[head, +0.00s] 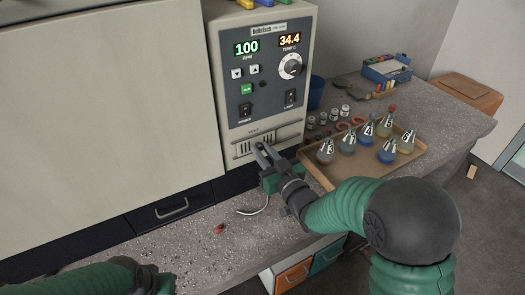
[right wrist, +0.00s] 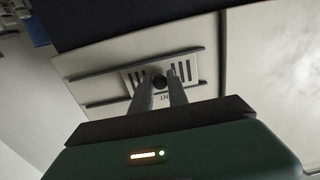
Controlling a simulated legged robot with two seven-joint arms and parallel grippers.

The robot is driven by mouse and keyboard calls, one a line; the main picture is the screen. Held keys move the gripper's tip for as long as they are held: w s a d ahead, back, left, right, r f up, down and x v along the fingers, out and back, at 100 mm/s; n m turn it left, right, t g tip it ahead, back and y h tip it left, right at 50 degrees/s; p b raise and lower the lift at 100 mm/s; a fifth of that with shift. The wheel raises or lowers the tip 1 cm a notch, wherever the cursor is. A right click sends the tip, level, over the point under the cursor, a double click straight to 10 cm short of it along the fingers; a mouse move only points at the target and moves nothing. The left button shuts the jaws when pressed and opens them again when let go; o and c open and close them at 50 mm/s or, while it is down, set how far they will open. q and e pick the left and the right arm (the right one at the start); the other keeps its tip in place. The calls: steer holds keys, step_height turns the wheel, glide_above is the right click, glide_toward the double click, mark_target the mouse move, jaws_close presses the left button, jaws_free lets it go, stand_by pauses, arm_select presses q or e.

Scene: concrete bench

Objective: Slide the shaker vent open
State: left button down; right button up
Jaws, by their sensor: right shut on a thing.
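The shaker (head: 230,75) is a tall beige unit with a dark control panel. Its vent (head: 243,149) is a slotted plate between two dark rails low on the front. In the right wrist view the vent (right wrist: 186,70) has dark slots on both sides of a round black knob (right wrist: 160,81). My right gripper (head: 263,147) is at the vent, its fingers shut on the knob; the fingers also show in the right wrist view (right wrist: 161,88). The fingers hide part of the vent and its label. My left arm's end shows at the lower left; its fingers are not visible.
A tray (head: 317,174) with several flasks stands right of the shaker, close to my right forearm. Small vials, a blue cup (head: 316,92) and a blue box (head: 386,69) are behind it. A white cable and a small red item (head: 219,229) lie on the bench in front.

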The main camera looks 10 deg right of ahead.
steer(key=shift+a, duration=0.1)
steer(key=shift+c, duration=1.2)
arm_select(q)
steer(key=shift+a, duration=0.25)
arm_select(e)
steer(key=shift+a+r, duration=0.1)
steer(key=shift+a, duration=0.15)
jaws_close()
arm_select(q)
steer(key=shift+d, duration=0.1)
arm_select(e)
steer(key=shift+d+r, duration=0.1)
steer(key=w+d, duration=0.1)
steer(key=d, duration=0.2)
steer(key=w+d, duration=0.1)
steer(key=d, duration=0.2)
steer(key=w+d, duration=0.1)
steer(key=d, duration=0.2)
steer(key=shift+w, duration=0.1)
steer(key=shift+a+r, duration=0.1)
arm_select(q)
steer(key=shift+a, duration=0.2)
